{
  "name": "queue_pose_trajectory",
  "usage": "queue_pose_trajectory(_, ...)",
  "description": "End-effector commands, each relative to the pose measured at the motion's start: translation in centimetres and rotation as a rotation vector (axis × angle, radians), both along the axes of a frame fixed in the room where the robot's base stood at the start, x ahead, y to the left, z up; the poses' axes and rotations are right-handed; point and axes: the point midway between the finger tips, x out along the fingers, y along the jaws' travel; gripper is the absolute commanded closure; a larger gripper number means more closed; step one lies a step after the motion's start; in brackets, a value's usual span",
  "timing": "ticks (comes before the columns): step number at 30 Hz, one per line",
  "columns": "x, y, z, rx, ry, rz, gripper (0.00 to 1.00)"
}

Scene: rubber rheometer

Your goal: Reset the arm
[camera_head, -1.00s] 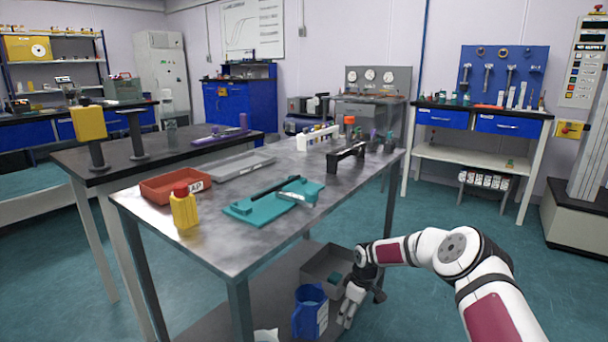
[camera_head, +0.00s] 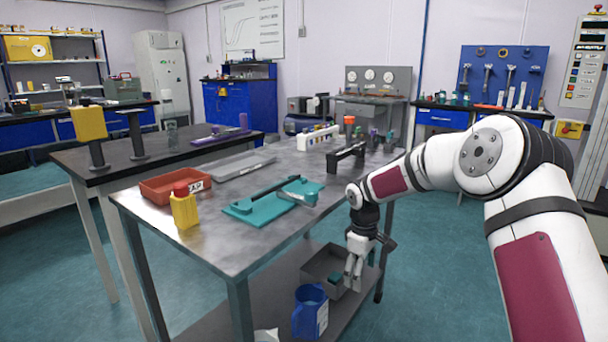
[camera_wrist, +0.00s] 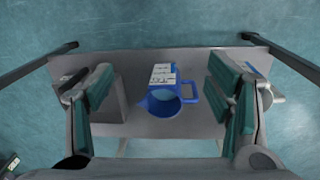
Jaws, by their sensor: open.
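My gripper (camera_head: 353,272) hangs pointing down beside the right edge of the metal table (camera_head: 222,250), in front of the grey bin on the lower shelf in the head view. In the wrist view my gripper (camera_wrist: 163,105) shows its two teal-padded fingers spread wide apart with nothing between them in their grip. Below and beyond the fingers, the blue jug (camera_wrist: 163,103) stands on the lower shelf, apart from them. My arm rises from the wrist to an elbow at the right of the head view.
On the lower shelf are the blue jug (camera_head: 309,312) and a grey bin (camera_head: 322,262). Open floor lies right of the table.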

Motion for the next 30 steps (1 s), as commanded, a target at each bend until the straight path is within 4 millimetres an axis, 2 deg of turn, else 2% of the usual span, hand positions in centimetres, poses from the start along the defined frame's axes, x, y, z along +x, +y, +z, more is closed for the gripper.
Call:
queue_pose_trajectory(1,-1.2,-0.2,2.4,-0.024,-0.005,-0.015,0.27)
queue_pose_trajectory(6,-6.1,-1.2,8.8,-0.084,-0.004,-0.099,0.27)
queue_pose_trajectory(11,-11.5,-2.2,13.9,-0.126,-0.008,-0.198,0.27)
queue_pose_trajectory(15,-16.7,-3.0,17.7,-0.148,-0.015,-0.293,0.27)
queue_pose_trajectory(21,-24.8,-4.0,21.6,-0.153,-0.025,-0.443,0.27)
queue_pose_trajectory(24,-29.0,-4.3,22.9,-0.14,-0.029,-0.52,0.27)
queue_pose_trajectory(30,-37.5,-4.6,23.8,-0.092,-0.029,-0.671,0.27)
